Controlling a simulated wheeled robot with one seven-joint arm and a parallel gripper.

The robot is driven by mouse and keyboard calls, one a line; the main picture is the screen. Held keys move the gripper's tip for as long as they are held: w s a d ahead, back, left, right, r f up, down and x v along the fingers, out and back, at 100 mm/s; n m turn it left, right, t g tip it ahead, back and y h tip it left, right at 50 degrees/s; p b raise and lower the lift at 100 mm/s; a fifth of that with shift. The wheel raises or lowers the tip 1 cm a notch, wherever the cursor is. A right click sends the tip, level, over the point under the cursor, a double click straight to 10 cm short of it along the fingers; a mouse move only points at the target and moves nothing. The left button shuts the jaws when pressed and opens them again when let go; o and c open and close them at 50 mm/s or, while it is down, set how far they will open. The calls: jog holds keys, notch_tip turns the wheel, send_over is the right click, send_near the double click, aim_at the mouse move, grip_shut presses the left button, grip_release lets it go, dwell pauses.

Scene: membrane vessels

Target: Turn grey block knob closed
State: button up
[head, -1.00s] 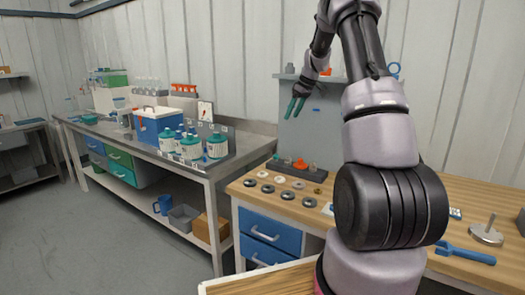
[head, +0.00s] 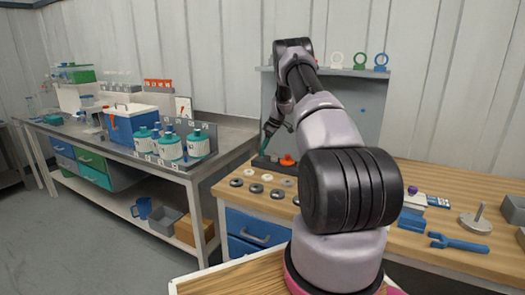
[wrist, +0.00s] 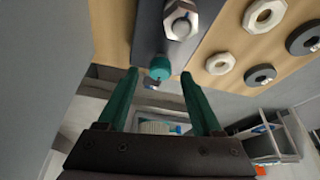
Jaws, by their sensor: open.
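The dark grey block (head: 262,164) lies at the back of the wooden bench, with an orange knob (head: 288,160) on it. In the wrist view the grey block (wrist: 150,35) carries a silver hex fitting (wrist: 181,22) and a teal knob (wrist: 160,69) near its end. My gripper (head: 265,149) has teal fingers and is over the left end of the block. In the wrist view my gripper (wrist: 158,73) is open, with the teal knob showing between its fingertips; I see no finger touching it. The orange knob is not visible in the wrist view, and I cannot tell the knob's turn position.
Several white and dark rings (head: 255,188) lie in front of the block. A grey back panel (head: 350,110) with a shelf (head: 335,71) stands behind. A blue wrench (head: 458,243) lies at the right. A metal bench with teal-lidded jars (head: 170,148) stands at the left.

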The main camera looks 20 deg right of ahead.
jog(key=shift+w+a+f, duration=0.15)
jog(key=shift+w+f, duration=0.05)
jog(key=shift+f, duration=0.45)
grip_shut()
